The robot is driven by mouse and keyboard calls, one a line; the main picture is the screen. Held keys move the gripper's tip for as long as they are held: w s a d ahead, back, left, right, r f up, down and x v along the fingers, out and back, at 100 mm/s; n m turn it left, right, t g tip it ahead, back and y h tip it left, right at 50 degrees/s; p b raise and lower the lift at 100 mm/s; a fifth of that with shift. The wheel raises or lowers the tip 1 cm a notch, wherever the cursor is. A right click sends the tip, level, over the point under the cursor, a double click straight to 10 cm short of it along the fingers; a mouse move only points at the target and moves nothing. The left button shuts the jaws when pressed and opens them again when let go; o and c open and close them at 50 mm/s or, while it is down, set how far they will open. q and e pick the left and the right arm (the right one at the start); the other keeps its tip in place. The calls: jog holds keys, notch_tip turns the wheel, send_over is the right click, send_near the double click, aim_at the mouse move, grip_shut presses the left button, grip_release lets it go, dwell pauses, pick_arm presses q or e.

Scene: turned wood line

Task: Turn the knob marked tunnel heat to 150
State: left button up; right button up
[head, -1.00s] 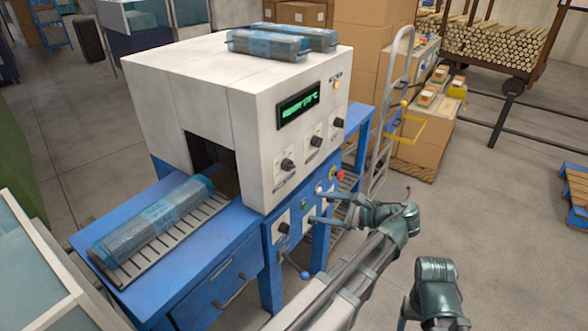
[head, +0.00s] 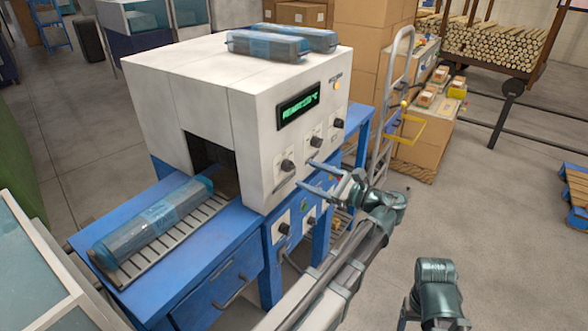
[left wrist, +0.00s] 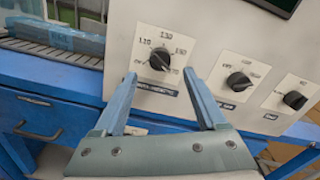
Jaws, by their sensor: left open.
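The white tunnel machine (head: 235,140) has three black knobs on its front panel. The leftmost knob (head: 288,165) also shows in the left wrist view (left wrist: 160,59), on a white dial plate with numbers around it and a dark label below. The label is too blurred to read surely, and I cannot tell where the knob's pointer stands. My left gripper (head: 307,176) is open and empty in front of this knob. In the left wrist view its fingertips (left wrist: 160,76) lie either side of and just below the knob, apart from it.
The middle knob (left wrist: 239,81) and right knob (left wrist: 294,100) sit close to the right on the same panel. A green-lit display (head: 299,104) is above. A wrapped bundle (head: 155,220) lies on the infeed rollers. A lower knob (head: 283,228) is on the blue stand.

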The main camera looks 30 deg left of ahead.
aim_at(294, 168)
pick_arm(q)
jog(key=shift+w+a, duration=0.15)
jog(key=shift+a, duration=1.35)
jog(key=shift+w+a, duration=0.1)
jog(key=shift+a, duration=1.4)
grip_shut()
